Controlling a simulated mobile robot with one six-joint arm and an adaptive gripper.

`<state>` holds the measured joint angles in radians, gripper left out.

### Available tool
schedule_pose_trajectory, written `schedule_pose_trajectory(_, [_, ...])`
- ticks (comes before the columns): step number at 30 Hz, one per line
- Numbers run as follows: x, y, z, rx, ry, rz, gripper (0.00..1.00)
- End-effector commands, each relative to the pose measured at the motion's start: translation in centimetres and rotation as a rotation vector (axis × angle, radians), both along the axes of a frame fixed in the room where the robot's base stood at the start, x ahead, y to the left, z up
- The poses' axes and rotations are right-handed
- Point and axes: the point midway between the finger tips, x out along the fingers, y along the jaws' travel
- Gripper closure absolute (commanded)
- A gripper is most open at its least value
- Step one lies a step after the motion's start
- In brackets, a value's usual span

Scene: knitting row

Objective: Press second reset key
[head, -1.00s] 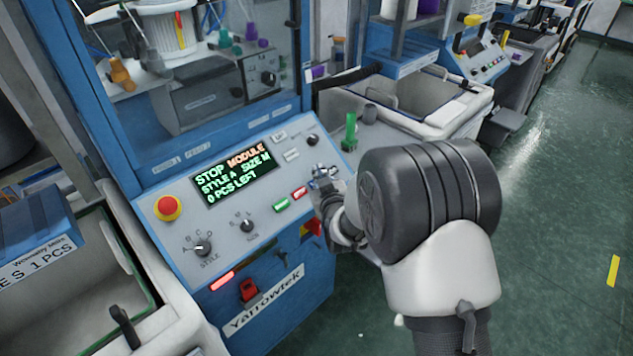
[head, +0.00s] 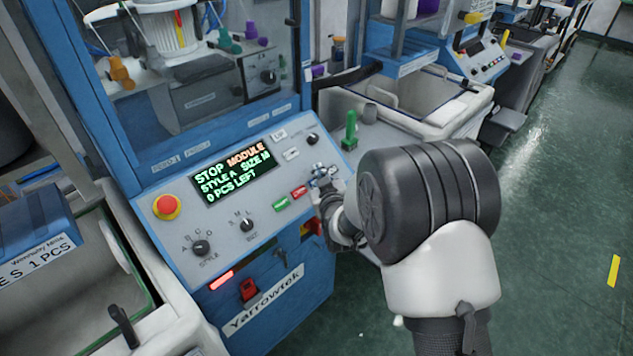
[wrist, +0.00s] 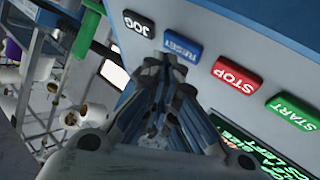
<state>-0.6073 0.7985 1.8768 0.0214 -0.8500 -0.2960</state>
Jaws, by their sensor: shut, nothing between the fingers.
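The control panel (head: 170,240) is on the blue machine in the head view. In the head view my gripper (head: 322,172) is at the panel's right side, hiding the RESET key. The display (head: 235,175) reads STOP MODULE, STYLE A, SIZE M, 0 PCS LEFT.
A red emergency knob (head: 167,207) and rotary dials (head: 201,248) are on the panel's left half. A green spool (head: 350,130) stands behind my gripper. A white bin (head: 410,100) is farther back. Open green floor (head: 560,200) lies to the right.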

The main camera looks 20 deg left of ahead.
Motion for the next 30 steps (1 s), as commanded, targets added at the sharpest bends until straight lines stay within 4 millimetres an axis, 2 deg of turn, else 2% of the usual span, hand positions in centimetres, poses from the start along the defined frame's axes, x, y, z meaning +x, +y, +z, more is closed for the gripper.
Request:
schedule_pose_trajectory(3, [0.08, 0.24, -0.50, 0.000, 0.000, 0.001, 1.00])
schedule_pose_trajectory(30, [0.24, 0.61, -0.86, 0.000, 0.000, 0.000, 1.00])
